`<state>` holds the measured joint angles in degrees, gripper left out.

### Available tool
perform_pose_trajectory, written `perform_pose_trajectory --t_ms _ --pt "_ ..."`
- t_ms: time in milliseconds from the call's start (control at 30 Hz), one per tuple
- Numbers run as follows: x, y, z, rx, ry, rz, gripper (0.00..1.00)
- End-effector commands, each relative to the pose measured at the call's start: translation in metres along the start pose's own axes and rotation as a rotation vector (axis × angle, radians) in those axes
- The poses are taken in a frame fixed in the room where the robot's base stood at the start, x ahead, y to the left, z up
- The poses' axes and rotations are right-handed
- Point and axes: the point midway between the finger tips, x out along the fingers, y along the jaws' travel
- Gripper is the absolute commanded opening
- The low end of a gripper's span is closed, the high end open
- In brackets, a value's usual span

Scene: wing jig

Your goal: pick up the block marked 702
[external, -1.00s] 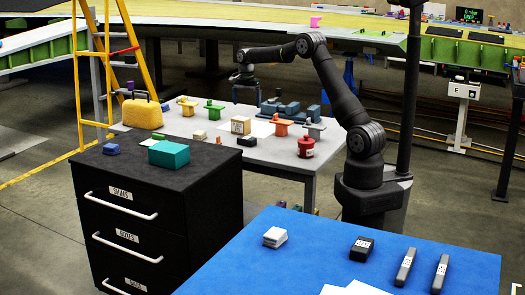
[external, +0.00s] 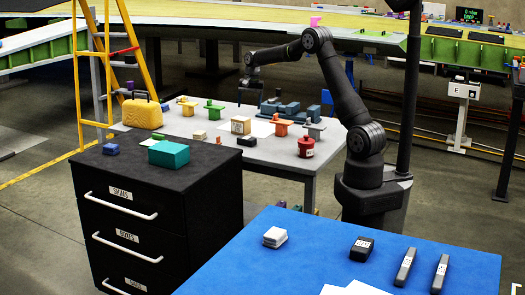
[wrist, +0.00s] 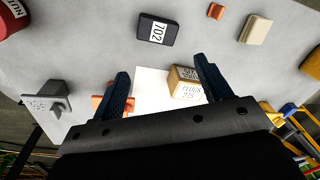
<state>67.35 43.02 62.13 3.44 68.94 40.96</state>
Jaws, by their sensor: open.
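The block marked 702 (wrist: 157,31) is a small black block with a white label, lying on the grey table at the top middle of the wrist view. In the external view it is the black block (external: 247,141) near the table's front edge. My gripper (wrist: 160,66) is open and empty, its two dark blue fingers spread apart. In the external view my gripper (external: 251,88) hangs above the back part of the table, behind the block and apart from it.
A tan box labelled PLUGS (wrist: 186,82) stands on white paper (wrist: 150,95), close to the right finger in the wrist view. A cream block (wrist: 256,29) and a small orange block (wrist: 216,11) lie right of 702. A red canister (external: 306,147) stands at the table's right.

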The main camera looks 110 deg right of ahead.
Motion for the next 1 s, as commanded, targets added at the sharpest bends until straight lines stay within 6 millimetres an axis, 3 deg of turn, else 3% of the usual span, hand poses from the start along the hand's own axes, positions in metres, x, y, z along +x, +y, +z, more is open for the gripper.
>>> perform_pose_trajectory --t_ms 500,767,1000 --pt "0.006 0.039 0.02 -0.876 0.202 -0.131 0.71" --pt "0.01 0.047 0.023 -1.043 0.26 -0.128 0.71" --pt "0.048 0.039 0.018 -1.052 0.258 -0.126 0.71"
